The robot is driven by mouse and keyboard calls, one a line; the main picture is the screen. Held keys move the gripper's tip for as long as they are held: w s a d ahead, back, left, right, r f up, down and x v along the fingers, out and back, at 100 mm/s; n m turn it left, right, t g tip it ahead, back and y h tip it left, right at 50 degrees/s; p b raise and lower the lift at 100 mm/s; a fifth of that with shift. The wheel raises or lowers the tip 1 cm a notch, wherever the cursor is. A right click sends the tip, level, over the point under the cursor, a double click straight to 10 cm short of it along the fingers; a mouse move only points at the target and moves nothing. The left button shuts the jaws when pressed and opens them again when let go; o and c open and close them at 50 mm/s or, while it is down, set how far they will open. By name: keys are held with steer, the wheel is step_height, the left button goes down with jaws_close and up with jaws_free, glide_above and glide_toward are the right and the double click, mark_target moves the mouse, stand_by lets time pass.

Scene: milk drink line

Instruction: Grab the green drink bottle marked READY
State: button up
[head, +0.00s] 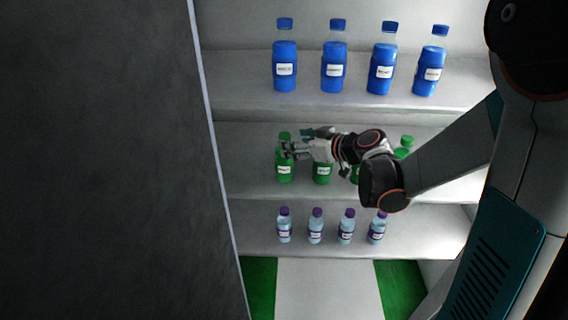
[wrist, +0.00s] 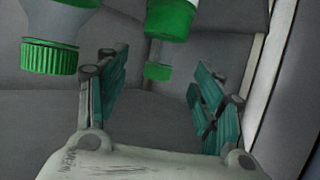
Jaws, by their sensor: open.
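Several green bottles stand in a row on the middle shelf. The leftmost green bottle (head: 284,174) is upright, with my gripper (head: 288,149) at its upper part; the second green bottle (head: 322,178) is partly behind the gripper. My wrist and arm cover much of the third, and the fourth's top (head: 404,147) shows at right. I cannot read which label says READY. In the wrist view my gripper (wrist: 158,85) is open, with a green bottle (wrist: 172,17) and its cap (wrist: 158,72) appearing upside down between and beyond the fingers. Another green cap (wrist: 48,59) is outside them at left.
Blue bottles (head: 333,72) line the upper shelf, and small clear bottles with purple caps (head: 315,228) line the lower shelf. A dark panel (head: 100,160) with a pale edge borders the shelves at left. Neighbouring green bottles stand close beside my gripper.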

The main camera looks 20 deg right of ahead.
steer(key=shift+b+x, duration=0.95)
steer(key=shift+x, duration=2)
steer(key=shift+r, duration=0.2)
steer(key=shift+c, duration=0.6)
jaws_close()
